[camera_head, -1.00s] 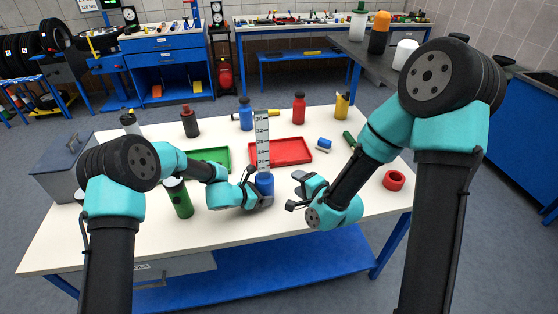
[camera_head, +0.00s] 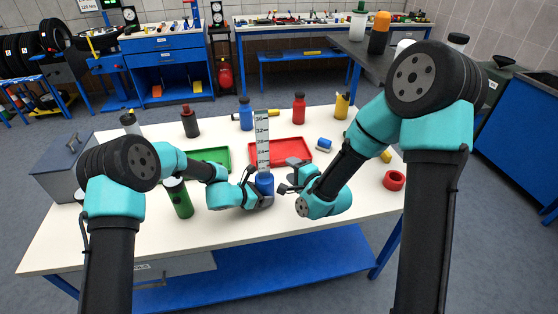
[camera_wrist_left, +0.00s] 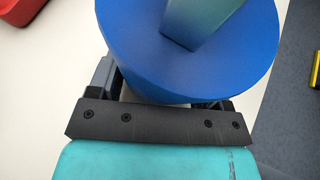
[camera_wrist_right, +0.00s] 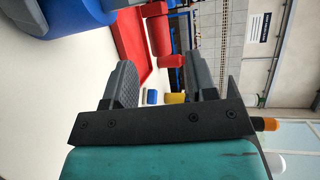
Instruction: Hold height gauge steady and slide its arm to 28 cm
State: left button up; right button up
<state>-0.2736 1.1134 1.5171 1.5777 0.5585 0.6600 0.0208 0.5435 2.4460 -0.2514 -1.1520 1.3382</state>
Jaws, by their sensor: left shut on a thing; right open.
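The height gauge stands upright near the table's front middle, with a blue round base (camera_head: 264,183) and a pale scale column (camera_head: 262,142) whose readable marks include 36 and 32. My left gripper (camera_head: 262,193) is shut on the blue base, which fills much of the left wrist view (camera_wrist_left: 200,70). My right gripper (camera_head: 287,181) is open and empty just right of the base, apart from the column. In the right wrist view, its fingers (camera_wrist_right: 165,85) are spread, with the blue base (camera_wrist_right: 70,18) off to the upper left. I cannot make out the gauge's sliding arm.
A red tray (camera_head: 293,158) lies behind the gauge and a green tray (camera_head: 215,154) to its left. A green bottle (camera_head: 180,198) stands left of my left gripper. A red ring (camera_head: 394,180) lies at the right. The front table strip is clear.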

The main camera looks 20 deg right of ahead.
aim_at(279, 160)
jog(key=x, duration=0.7)
jog(key=shift+w+a+f, duration=0.1)
jog(key=shift+w, duration=0.3)
jog(key=shift+c, duration=0.5)
grip_shut()
